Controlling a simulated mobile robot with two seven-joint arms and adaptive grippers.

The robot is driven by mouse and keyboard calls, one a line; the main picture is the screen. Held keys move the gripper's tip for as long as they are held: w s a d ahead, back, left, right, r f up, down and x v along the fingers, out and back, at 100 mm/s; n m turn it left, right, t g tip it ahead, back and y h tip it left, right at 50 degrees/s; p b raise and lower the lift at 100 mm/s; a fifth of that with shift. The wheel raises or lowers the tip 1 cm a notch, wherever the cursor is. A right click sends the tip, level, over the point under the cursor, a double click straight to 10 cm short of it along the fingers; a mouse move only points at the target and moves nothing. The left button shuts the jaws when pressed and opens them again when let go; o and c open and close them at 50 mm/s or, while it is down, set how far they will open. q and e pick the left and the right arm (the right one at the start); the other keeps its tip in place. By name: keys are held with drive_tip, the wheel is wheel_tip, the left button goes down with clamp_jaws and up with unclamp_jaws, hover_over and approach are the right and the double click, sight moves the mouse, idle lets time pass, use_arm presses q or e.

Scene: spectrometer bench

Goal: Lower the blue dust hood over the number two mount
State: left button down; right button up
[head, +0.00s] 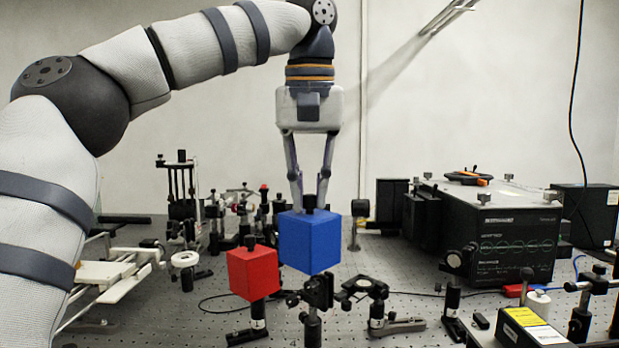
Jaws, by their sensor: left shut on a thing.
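The blue dust hood (310,243) is a cube with a dark knob on top. My left gripper (310,200) points straight down and is shut on that knob, holding the hood upright. A black optical mount on a post (318,293) shows directly below the hood in the picture; the hood hides what lies behind it. No number can be read on the mount, and the gap between hood and mount is hard to judge. A red hood (252,272) sits over another post just to the left. My right gripper is not in view.
Other mounts (363,290) stand close on the right of the post. A large black instrument box (490,235) fills the right side. A yellow-labelled box (530,328) is at the front right. Several posts crowd the back left of the perforated bench (200,325).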

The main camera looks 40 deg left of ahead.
sight(309, 212)
use_arm(q)
drive_tip(key=shift+f, duration=0.15)
idle(0.3)
drive_tip(key=shift+f, duration=1.75)
drive_tip(key=shift+f, duration=0.35)
drive_tip(key=shift+f, duration=1.85)
drive_tip(key=shift+f, duration=0.2)
drive_tip(key=c, duration=1.5)
unclamp_jaws()
drive_tip(key=shift+o, duration=0.2)
